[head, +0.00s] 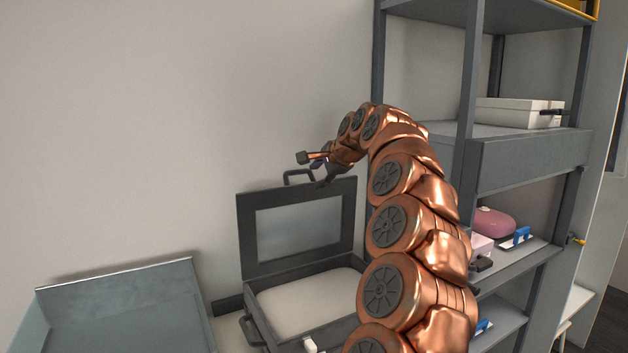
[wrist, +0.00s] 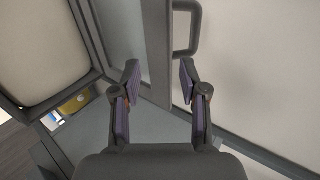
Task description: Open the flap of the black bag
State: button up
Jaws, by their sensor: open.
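The black bag (head: 262,326) is a dark rectangular case with a pale inside. Its flap (head: 247,228), a dark frame around a grey panel with a handle (head: 299,175) on its top edge, stands raised, nearly upright. My gripper (head: 322,182) is at the flap's top edge, right of the handle. In the wrist view my open gripper (wrist: 158,80) has one finger on each side of the flap's edge (wrist: 157,40), with the handle (wrist: 194,30) just beyond the right finger. I cannot tell whether the fingers touch the flap. My arm hides the bag's right side.
A grey open tray (head: 120,310) stands left of the bag. A metal shelf unit (head: 530,158) stands close on the right, holding a white box (head: 515,113) and a pink item (head: 494,222). The wall is behind the flap, with free room above it.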

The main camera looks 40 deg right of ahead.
jog(key=shift+v, duration=2.7)
jog(key=shift+c, duration=0.2)
